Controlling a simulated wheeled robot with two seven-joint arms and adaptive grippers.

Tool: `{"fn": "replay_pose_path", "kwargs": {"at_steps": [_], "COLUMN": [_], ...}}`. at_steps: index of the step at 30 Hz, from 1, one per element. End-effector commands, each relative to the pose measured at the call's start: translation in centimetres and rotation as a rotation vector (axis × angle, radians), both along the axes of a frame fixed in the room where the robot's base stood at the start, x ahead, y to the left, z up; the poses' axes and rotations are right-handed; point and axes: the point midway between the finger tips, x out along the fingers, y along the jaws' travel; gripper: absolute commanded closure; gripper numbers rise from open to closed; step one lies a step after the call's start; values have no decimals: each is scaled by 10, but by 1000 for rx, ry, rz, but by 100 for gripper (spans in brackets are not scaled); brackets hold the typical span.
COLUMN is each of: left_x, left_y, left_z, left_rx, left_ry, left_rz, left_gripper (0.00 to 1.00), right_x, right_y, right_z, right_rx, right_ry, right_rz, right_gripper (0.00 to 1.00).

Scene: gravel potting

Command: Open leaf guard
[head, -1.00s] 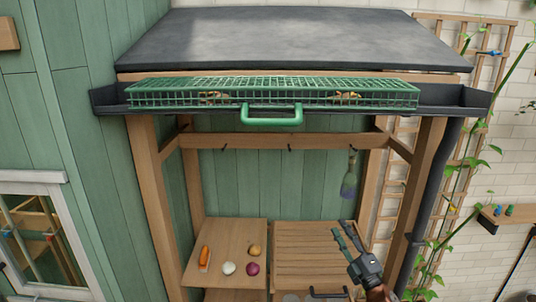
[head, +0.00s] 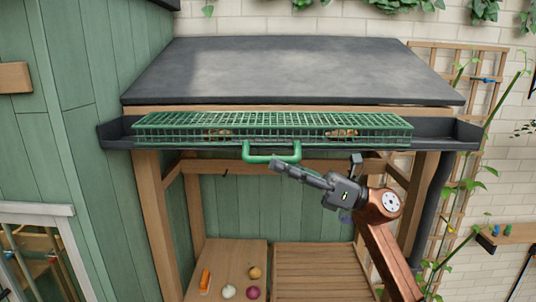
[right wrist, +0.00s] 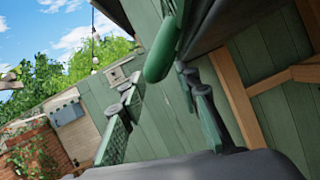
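The leaf guard (head: 270,125) is a green wire mesh cage lying along the dark gutter (head: 455,134) at the roof's front edge. Its green bar handle (head: 258,158) hangs at the front middle. Brown leaves (head: 341,132) show through the mesh. My right gripper (head: 284,168) is just below and right of the handle, its fingers pointing left toward it. In the right wrist view the fingers (right wrist: 158,88) are spread, with the rounded green handle (right wrist: 162,55) just beyond and between the tips. I cannot tell whether they touch. My left gripper is out of view.
The sloping grey roof (head: 290,70) lies behind the gutter. Wooden posts (head: 160,215) and a crossbeam stand below it. A carrot (head: 205,279), an onion (head: 253,293) and other vegetables lie on the bench (head: 235,255). A trellis with a climbing plant is at right.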

Motion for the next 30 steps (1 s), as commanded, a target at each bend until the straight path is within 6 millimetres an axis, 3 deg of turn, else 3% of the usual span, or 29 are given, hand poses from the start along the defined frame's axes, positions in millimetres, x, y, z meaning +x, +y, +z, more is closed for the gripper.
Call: {"fn": "replay_pose_path", "kwargs": {"at_steps": [7,18,30], "left_x": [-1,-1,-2], "left_y": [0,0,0], "left_z": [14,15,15], "left_rx": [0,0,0], "left_ry": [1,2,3], "left_rz": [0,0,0], "left_gripper": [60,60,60], "right_x": [3,3,3], "right_y": [28,32,32], "right_z": [13,13,13], "right_rx": [1,1,2], "right_ry": [1,2,2], "right_rz": [0,0,-1], "right_gripper": [70,70,98]}}
